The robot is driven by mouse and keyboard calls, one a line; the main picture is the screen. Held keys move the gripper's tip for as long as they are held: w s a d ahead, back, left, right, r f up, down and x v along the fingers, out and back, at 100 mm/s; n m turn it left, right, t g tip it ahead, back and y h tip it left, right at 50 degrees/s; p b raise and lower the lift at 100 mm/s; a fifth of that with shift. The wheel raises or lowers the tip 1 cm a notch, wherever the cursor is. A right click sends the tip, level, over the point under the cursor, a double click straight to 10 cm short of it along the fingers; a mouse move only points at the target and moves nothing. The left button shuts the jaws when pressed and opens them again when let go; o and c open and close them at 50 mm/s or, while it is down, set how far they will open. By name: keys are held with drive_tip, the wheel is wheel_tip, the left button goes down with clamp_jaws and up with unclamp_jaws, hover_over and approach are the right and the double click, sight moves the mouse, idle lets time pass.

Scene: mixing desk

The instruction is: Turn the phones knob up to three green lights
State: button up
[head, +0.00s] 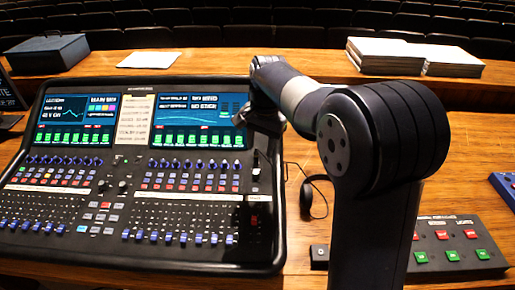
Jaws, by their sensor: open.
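The mixing desk (130,250) fills the left half of the head view, with two lit screens and rows of blue knobs and faders. I cannot pick out the phones knob by its label, and its green lights are too small to tell. My arm crosses from the lower right to the desk's right edge. My gripper (262,122) is open over the upper right part of the desk, just right of the right screen (203,122). Its fingers are small and dark here, and I cannot tell whether they touch anything. My arm and gripper hide part of that edge.
Headphones (318,180) lie right of the desk, partly behind my arm. A box with red and green buttons (450,245) sits at the lower right. Paper stacks (385,57) and a dark case (45,52) stand at the back.

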sight(256, 172)
drive_tip(key=f, duration=0.7)
drive_tip(key=w+a+f, duration=0.1)
drive_tip(key=f, duration=0.2)
drive_tip(key=shift+a+f+p, duration=0.1)
drive_tip(key=shift+f+p, duration=0.2)
drive_tip(key=shift+f, duration=0.1)
drive_tip(key=shift+c, duration=0.2)
clamp_jaws()
